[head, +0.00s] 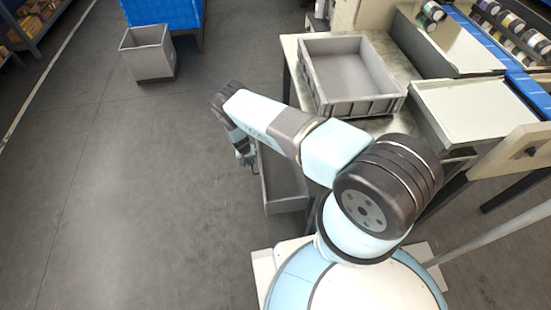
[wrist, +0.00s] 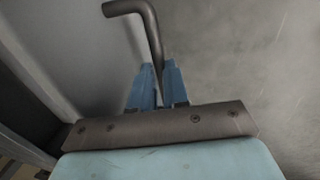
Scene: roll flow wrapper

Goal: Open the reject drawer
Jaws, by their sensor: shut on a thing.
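The grey reject drawer (head: 284,182) sticks out from under the metal table, and part of its open inside shows behind my arm. Its dark bent bar handle (wrist: 153,35) runs down between the blue fingers of my gripper (wrist: 158,85) in the wrist view. My gripper is shut on this handle, beside a pale grey panel (wrist: 60,50). In the head view my gripper (head: 246,158) is at the drawer's left side, low and partly hidden by my arm. The handle cannot be made out there.
An empty grey tray (head: 325,108) stands on the metal table (head: 292,50) above the drawer. A grey bin (head: 148,58) stands on the floor at the upper left. The floor left of my gripper is clear. Wrapper machine panels (head: 470,108) fill the right side.

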